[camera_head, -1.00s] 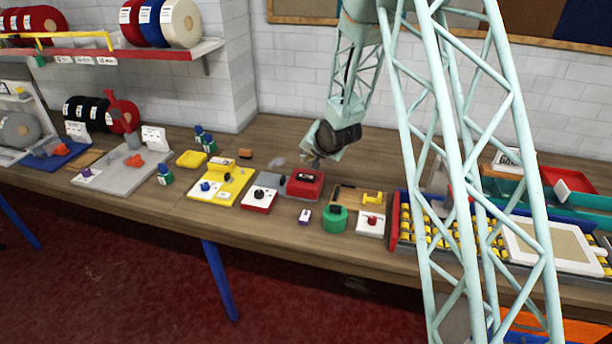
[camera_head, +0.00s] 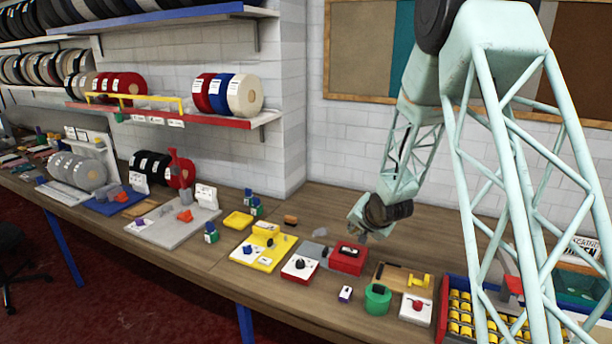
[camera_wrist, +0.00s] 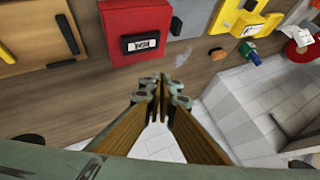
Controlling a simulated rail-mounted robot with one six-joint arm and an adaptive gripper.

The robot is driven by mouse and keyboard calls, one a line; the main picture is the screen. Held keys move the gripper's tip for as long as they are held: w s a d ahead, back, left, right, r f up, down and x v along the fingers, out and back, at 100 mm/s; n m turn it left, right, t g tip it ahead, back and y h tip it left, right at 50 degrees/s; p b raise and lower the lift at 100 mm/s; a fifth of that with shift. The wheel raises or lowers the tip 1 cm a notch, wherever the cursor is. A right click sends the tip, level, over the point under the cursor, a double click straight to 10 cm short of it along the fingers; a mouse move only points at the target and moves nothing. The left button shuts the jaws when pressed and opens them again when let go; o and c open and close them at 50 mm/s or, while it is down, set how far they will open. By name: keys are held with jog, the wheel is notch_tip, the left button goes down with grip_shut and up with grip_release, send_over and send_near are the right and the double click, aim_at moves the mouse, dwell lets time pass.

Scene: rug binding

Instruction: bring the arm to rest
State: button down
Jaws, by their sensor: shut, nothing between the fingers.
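My gripper (camera_head: 362,234) hangs from my pale green lattice arm, above the back part of the wooden bench. In the wrist view my gripper (camera_wrist: 165,82) has its fingertips together with nothing between them. The fingertips are near the edge of a red box (camera_wrist: 138,28) but appear apart from it. In the head view the red box (camera_head: 347,258) sits on the bench just below and in front of my gripper. The small fingers are hard to make out in the head view.
A yellow tray (camera_head: 258,252), a white-topped red block (camera_head: 300,268), a green cylinder (camera_head: 377,299) and a roller conveyor (camera_head: 460,315) line the bench (camera_head: 290,306). A red shelf (camera_head: 170,115) with tape rolls is at the left. The bench behind my gripper looks clear.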

jog(key=s+d+r+n+g+h+b, duration=0.1)
jog(key=s+r+n+b, duration=0.1)
jog(key=s+r, duration=1.05)
jog(key=s+d+r+n+g+h+b, duration=0.1)
jog(key=s+r, duration=0.8)
jog(key=s, duration=0.6)
jog(key=s+a+r+n+g+b, duration=0.1)
jog(key=s+n, duration=0.1)
jog(key=s, duration=1.6)
jog(key=s+a+r+n+g+y+b, duration=0.1)
jog(key=s+n+g+b, duration=0.1)
jog(key=s, duration=1.7)
jog(key=shift+a+r, duration=0.35)
